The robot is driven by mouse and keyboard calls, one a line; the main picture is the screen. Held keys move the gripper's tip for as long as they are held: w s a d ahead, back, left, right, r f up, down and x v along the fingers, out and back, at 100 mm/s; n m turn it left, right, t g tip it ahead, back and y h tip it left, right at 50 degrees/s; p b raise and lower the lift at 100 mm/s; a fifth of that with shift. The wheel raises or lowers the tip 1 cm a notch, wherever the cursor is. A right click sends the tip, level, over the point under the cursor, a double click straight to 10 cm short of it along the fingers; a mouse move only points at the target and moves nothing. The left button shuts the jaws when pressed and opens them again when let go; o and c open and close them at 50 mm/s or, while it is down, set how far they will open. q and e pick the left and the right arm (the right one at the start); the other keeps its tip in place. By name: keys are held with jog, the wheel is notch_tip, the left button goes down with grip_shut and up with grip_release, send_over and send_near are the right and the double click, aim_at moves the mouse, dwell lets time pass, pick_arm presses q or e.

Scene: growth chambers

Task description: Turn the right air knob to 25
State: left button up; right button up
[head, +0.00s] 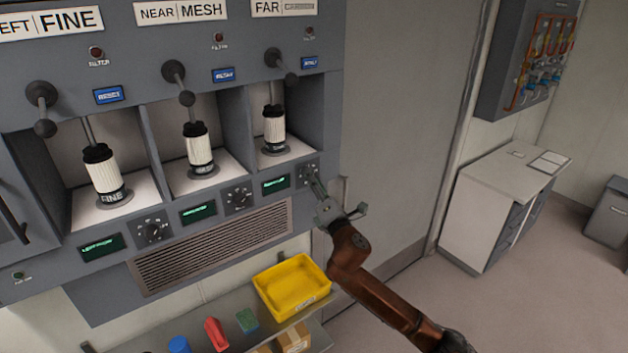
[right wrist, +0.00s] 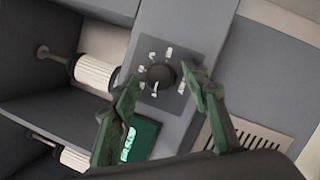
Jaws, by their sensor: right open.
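The right air knob (head: 307,174) is a small dark dial at the right end of the grey panel, below the chamber labelled FAR. In the right wrist view the black round knob (right wrist: 160,76) sits on a dark plate with pale marks around it; the setting is too small to read. My right gripper (head: 314,184) is in front of this knob and partly hides it. In the right wrist view its green-padded fingers (right wrist: 163,80) are open, one on either side of the knob, with visible gaps. The green display (head: 276,182) left of the knob is unreadable. My left gripper is not in view.
Two similar knobs, the middle one (head: 239,197) and the left one (head: 152,231), lie along the panel. White ribbed cylinders (head: 274,128) stand in the chambers above. A vent grille (head: 215,245) and a yellow bin (head: 292,286) on a shelf are below.

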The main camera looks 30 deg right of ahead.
jog(key=shift+c, duration=0.7)
jog(key=shift+w, duration=0.1)
grip_shut()
jog(key=shift+a+r+m+g+h+p, duration=0.15)
jog(key=shift+m+g+p, duration=0.35)
jog(key=shift+m+p, duration=1.25)
jog(key=shift+d+m+g+h+p, duration=0.1)
jog(key=shift+m+g+h+p, duration=0.3)
jog(key=shift+m+p, duration=1.3)
jog(key=shift+a+r+m+g+h+p, duration=0.1)
jog(key=shift+m+g+p, duration=0.5)
jog(key=shift+m+p, duration=1.1)
jog(key=shift+n+p, duration=0.35)
